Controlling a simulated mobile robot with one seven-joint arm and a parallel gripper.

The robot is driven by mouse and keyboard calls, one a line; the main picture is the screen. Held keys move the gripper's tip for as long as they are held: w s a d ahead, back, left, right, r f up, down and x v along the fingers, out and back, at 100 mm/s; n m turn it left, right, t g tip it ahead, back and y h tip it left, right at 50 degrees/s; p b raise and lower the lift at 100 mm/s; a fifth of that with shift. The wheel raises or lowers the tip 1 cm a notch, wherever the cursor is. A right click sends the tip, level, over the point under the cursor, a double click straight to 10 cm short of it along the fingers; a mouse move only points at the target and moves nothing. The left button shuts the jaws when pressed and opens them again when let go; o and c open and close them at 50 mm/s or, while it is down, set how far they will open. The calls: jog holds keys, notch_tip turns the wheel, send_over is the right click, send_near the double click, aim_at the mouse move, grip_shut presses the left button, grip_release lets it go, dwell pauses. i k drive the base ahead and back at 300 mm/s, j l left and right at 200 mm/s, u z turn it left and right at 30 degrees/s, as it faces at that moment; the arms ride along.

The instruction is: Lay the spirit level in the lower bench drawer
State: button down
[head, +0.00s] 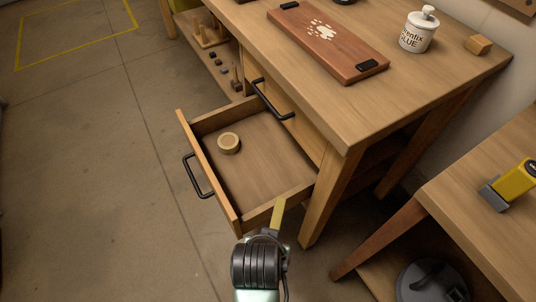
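The lower bench drawer (206,176) is pulled out from the wooden bench. A round wooden-coloured roll (229,143) lies in it, and much of its floor is bare. My gripper is at the bottom centre, by the drawer's near side wall, with its fingers hidden behind my wrist. A narrow yellow bar (278,213) sticks out past my wrist over that wall. It may be the spirit level, held by my gripper, but the grip itself is hidden.
The bench top (385,110) holds a reddish-brown board (326,44), a white glue jar (418,31) and a wooden block (478,45). A yellow-and-black item (515,181) sits on the right table (470,215). A closed upper drawer handle (270,102) overhangs the open drawer's back.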

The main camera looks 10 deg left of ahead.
aim_at(263, 156)
jog(key=i+j, duration=0.15)
jog(key=i, duration=0.35)
jog(key=i+j, duration=0.2)
jog(key=i, duration=0.25)
